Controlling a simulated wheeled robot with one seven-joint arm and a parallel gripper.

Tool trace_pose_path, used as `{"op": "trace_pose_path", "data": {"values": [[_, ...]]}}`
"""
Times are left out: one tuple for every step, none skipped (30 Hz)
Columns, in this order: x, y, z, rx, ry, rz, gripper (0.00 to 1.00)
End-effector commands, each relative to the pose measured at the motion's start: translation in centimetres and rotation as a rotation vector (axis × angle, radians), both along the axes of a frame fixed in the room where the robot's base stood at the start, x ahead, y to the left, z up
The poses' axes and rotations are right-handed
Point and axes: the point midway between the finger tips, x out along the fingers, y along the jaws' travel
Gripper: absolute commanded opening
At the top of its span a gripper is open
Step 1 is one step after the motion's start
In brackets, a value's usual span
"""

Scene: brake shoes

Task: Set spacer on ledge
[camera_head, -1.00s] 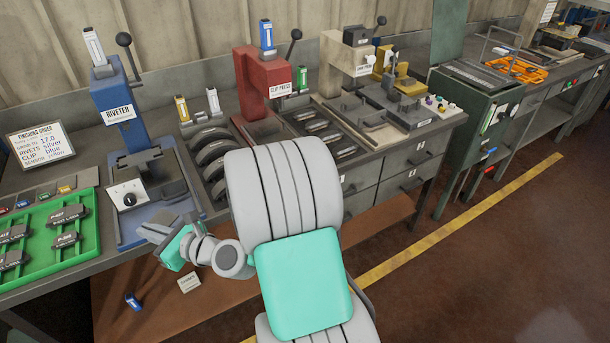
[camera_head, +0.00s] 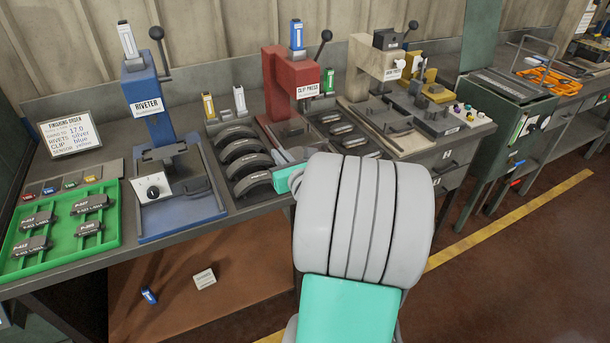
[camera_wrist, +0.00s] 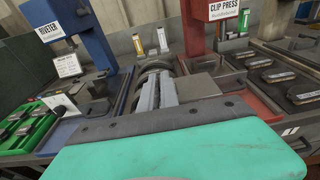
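My gripper (camera_wrist: 158,94) is over the bench, by the front of the rack of curved brake shoes (camera_head: 245,161) and the base of the red clip press (camera_head: 291,80). Its two pale grey fingers lie close together in the wrist view, with nothing clearly visible between them. In the head view my arm covers most of the gripper. I cannot pick out the spacer with certainty. A small cream labelled block (camera_head: 204,278) lies on the brown surface below the bench, apart from my gripper. A raised ledge (camera_head: 190,108) runs along the back of the bench.
The blue riveter (camera_head: 147,95) and a green tray (camera_head: 62,228) of labelled parts stand at left. A small blue item (camera_head: 149,296) lies below the bench. A cream press (camera_head: 378,75) is to the right. Yellow and white cartridges (camera_head: 209,106) stand behind the shoes.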

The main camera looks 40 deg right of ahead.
Motion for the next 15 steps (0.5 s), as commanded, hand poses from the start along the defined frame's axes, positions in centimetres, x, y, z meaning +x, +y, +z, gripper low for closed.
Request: {"op": "trace_pose_path", "data": {"values": [[0.2, -1.7, -1.1, 0.004, 0.001, -0.006, 0.00], [0.4, -2.5, -1.5, 0.004, 0.001, -0.004, 0.00], [0.7, -3.6, -1.9, 0.003, 0.001, -0.002, 0.00], [0.8, -4.4, -2.3, 0.003, 0.001, -0.001, 0.00], [0.9, -4.9, -3.3, 0.006, 0.002, -0.001, 0.00], [1.1, -5.6, -4.3, 0.005, 0.003, 0.000, 0.00], [1.2, -6.1, -4.9, 0.005, 0.003, 0.000, 0.00], [1.3, -6.6, -5.4, 0.004, 0.001, 0.002, 0.00], [1.5, -7.2, -6.0, 0.002, 0.000, 0.002, 0.00], [1.5, -7.5, -6.5, 0.002, 0.000, 0.002, 0.00], [1.6, -7.8, -6.7, 0.000, 0.000, 0.003, 0.00], [1.7, -8.0, -7.0, 0.001, 0.000, 0.004, 0.00], [1.7, -8.2, -7.1, 0.000, -0.001, 0.004, 0.00], [1.8, -8.4, -7.4, 0.000, -0.001, 0.004, 0.00], [1.8, -8.7, -7.8, 0.002, 0.000, 0.004, 0.00]]}}
